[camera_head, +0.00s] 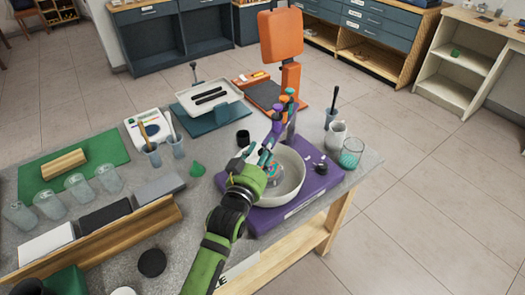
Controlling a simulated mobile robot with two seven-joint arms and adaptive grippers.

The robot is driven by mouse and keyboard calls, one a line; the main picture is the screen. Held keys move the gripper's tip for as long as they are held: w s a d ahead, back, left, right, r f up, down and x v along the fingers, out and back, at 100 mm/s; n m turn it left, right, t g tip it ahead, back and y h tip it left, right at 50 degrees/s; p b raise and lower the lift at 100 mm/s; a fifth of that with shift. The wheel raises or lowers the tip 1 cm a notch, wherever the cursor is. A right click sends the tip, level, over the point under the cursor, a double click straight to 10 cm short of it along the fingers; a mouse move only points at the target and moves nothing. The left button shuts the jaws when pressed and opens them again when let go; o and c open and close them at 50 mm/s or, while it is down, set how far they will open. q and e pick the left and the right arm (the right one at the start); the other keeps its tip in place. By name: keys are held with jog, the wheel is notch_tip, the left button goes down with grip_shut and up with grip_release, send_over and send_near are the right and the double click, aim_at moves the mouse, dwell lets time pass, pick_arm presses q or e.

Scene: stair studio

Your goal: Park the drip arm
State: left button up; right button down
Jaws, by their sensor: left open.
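A purple device (322,183) stands at the right end of the grey worktable, with small black knobs on its deck and a round white bowl (290,186) on it. A slim purple drip arm (276,131) with teal, orange and green-tipped parts rises behind the bowl and slants over its back left rim. My left gripper (268,160) is open above the bowl's left side, by the lower end of the drip arm. Whether they touch cannot be told. The gripper hides part of the bowl. My right gripper is out of view.
A grey mug (336,135) and a glass of teal bits (351,153) stand right of the device. Behind it is an orange stand (281,36).

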pick_arm(q)
grip_shut()
jog(key=shift+w, duration=0.1)
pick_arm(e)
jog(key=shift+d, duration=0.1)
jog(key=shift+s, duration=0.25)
